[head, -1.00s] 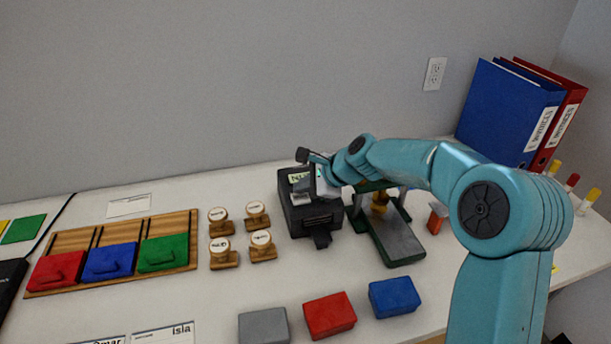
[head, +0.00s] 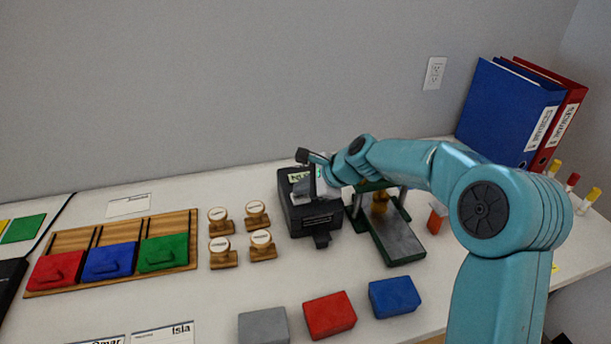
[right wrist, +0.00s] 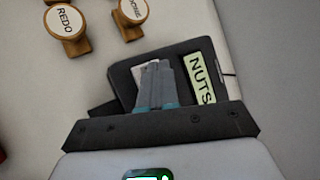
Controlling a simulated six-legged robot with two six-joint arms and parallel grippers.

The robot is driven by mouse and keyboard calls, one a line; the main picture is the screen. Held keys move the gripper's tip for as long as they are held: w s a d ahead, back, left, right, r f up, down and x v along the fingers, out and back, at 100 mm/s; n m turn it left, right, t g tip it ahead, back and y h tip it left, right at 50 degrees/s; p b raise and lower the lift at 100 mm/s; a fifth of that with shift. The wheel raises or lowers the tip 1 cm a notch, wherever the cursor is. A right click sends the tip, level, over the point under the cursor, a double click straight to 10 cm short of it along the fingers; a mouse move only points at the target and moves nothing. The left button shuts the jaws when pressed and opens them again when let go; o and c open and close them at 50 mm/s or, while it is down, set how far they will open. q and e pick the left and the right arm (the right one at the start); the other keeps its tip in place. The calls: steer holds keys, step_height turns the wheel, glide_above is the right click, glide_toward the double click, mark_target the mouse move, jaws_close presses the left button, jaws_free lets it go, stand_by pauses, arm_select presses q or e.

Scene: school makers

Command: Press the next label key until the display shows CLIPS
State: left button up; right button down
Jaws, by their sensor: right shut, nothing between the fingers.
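The label maker (head: 318,218) is a dark box on the white table, left of the green-framed press. Its pale green display (right wrist: 202,78) reads NUTS in the right wrist view. My right gripper (right wrist: 157,68) is shut and empty, with its fingertips over the label maker's top beside the display. A white patch (right wrist: 140,72), perhaps a key, is partly hidden behind the fingers. I cannot tell whether the fingertips touch it. In the head view my right gripper (head: 316,186) partly covers the label maker's top. My left gripper is not in view.
Several wooden stamps (head: 221,252) stand left of the label maker. The green press (head: 400,243) stands close on its right. Grey, red and blue blocks (head: 330,314) lie in front. A wooden tray (head: 110,285) with coloured lids is at left. Binders (head: 505,110) stand at back right.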

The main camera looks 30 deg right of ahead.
mark_target(304, 199)
steer(key=shift+f, duration=0.35)
stand_by(0.4)
steer(key=shift+r+p, duration=0.4)
steer(key=shift+r, duration=0.1)
step_height(304, 199, up, 6)
steer(key=p, duration=0.6)
stand_by(0.8)
